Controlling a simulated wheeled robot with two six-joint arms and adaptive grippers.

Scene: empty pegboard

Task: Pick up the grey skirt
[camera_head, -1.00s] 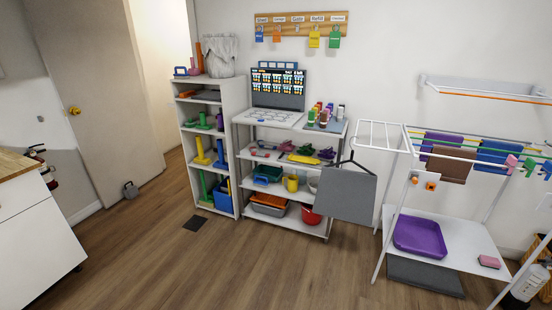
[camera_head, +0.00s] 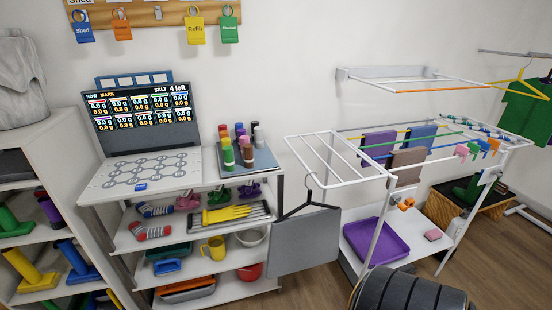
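The grey skirt (camera_head: 303,242) is a flat grey panel. It hangs from a dark hanger (camera_head: 307,197) whose hook meets the left end of the white drying rack (camera_head: 330,165). It hangs in front of the right side of the shelf unit and hides part of its lower shelves. No gripper shows in the view, so neither is seen touching the skirt.
A laptop-like screen (camera_head: 146,115) and a tray of coloured bottles (camera_head: 258,166) stand on the shelf unit (camera_head: 97,195). A purple tray (camera_head: 378,240) lies under the rack. Brown (camera_head: 405,165) and purple (camera_head: 379,144) cloths hang on the rack. Wood floor shows at right.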

